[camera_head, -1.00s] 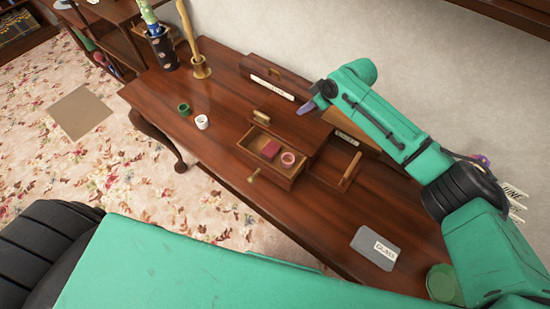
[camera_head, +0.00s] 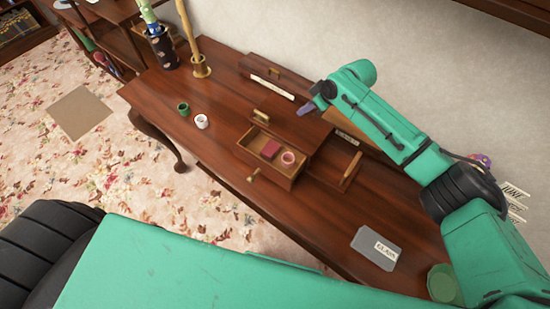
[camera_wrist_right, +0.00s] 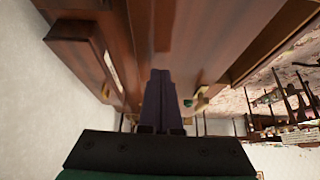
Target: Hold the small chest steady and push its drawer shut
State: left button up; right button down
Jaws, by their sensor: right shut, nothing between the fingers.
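The small brown wooden chest (camera_head: 290,122) stands on the desk, with a brass piece at its upper left edge. Its drawer (camera_head: 282,180) is pulled out towards the desk's front, and a brass knob (camera_head: 253,175) sticks out ahead of it. A red block (camera_head: 270,149) and a pink ring (camera_head: 288,158) lie inside. My right gripper (camera_head: 306,108) is shut and empty at the chest's top, on the side away from the drawer; I cannot tell if it touches. Its dark fingers show together in the right wrist view (camera_wrist_right: 160,97). My left gripper is out of view.
A wooden-handled piece (camera_head: 350,170) sits right of the drawer. A green ring (camera_head: 183,108) and a white ring (camera_head: 201,121) lie to the left. A dark cup (camera_head: 163,49) and a brass holder (camera_head: 201,69) stand at the far left. A grey labelled card (camera_head: 375,248) lies at the right.

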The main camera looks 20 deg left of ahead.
jog(key=shift+f+b, duration=0.5)
jog(key=shift+f, duration=0.25)
